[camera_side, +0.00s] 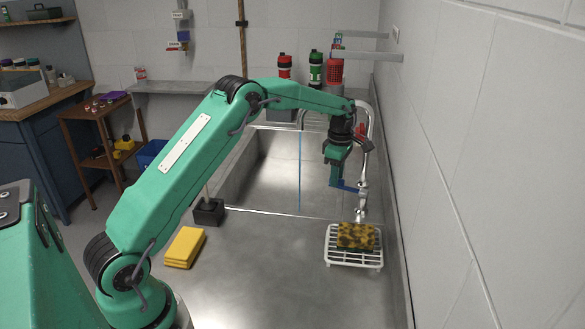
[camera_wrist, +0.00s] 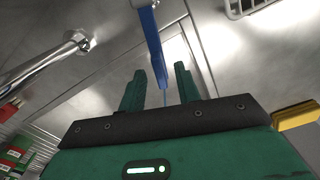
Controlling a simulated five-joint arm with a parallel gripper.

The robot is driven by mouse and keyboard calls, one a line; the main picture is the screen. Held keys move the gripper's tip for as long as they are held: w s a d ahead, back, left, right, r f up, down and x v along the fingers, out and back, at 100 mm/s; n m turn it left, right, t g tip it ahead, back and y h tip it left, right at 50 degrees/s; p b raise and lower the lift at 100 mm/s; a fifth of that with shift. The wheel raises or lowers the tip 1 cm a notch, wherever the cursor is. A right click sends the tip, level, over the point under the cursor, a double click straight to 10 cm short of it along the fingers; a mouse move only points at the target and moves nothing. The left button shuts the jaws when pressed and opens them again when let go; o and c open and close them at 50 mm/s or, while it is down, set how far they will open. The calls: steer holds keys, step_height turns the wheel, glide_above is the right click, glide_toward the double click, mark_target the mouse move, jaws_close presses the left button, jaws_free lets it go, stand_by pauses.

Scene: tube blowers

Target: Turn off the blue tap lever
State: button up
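The blue tap lever (camera_side: 346,186) sticks out to the left from the chrome tap (camera_side: 362,187) over the right side of the sink. In the wrist view the blue lever (camera_wrist: 151,40) runs down from the top edge, its narrow end lying between the fingertips in the picture. My gripper (camera_side: 337,178) points down at the lever. In the wrist view its two green fingers (camera_wrist: 160,72) are apart, with a clear gap on both sides of the lever; I cannot tell whether either touches it. A thin pale blue line (camera_side: 300,170), perhaps water, drops into the sink.
A white rack (camera_side: 340,262) with a yellow-black sponge (camera_side: 357,236) stands in front of the tap. Yellow cloths (camera_side: 185,247) and a black block (camera_side: 208,212) are on the left counter. Red and green bottles (camera_side: 315,68) stand behind. The wall is close on the right.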

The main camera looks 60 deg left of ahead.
steer(key=shift+f, duration=0.2)
jaws_close()
steer(key=shift+s+d+n, duration=0.4)
steer(key=shift+s+n, duration=0.15)
steer(key=shift+n, duration=0.3)
steer(key=shift+s+d+n, duration=0.35)
steer(key=shift+s+n, duration=0.15)
steer(key=shift+n, duration=0.35)
jaws_free()
steer(key=shift+r, duration=0.15)
